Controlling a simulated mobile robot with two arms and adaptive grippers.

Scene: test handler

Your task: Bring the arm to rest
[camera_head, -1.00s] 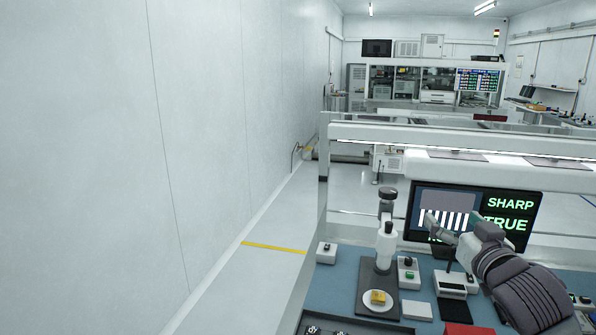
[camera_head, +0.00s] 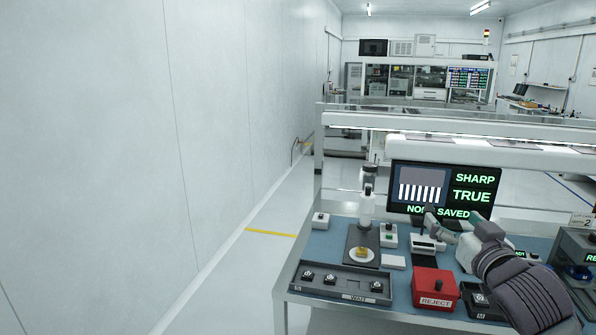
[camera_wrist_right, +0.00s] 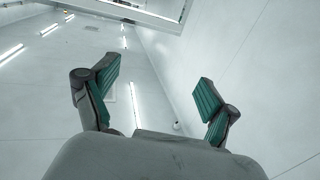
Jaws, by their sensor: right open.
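My right arm comes in from the lower right in the head view. Its gripper (camera_head: 438,228) is raised above the blue bench, in front of the lower part of the monitor (camera_head: 445,190). In the right wrist view the right gripper (camera_wrist_right: 160,95) has its two green-padded fingers spread wide, with nothing between them. That view faces the ceiling lights and white walls. My left gripper is not in the pictures.
The blue bench (camera_head: 335,240) holds a microscope (camera_head: 366,205) with a yellow part (camera_head: 363,254) on its stage. A dark tray (camera_head: 340,283) marked WAIT and a red REJECT bin (camera_head: 434,288) stand at the front. Open floor lies left.

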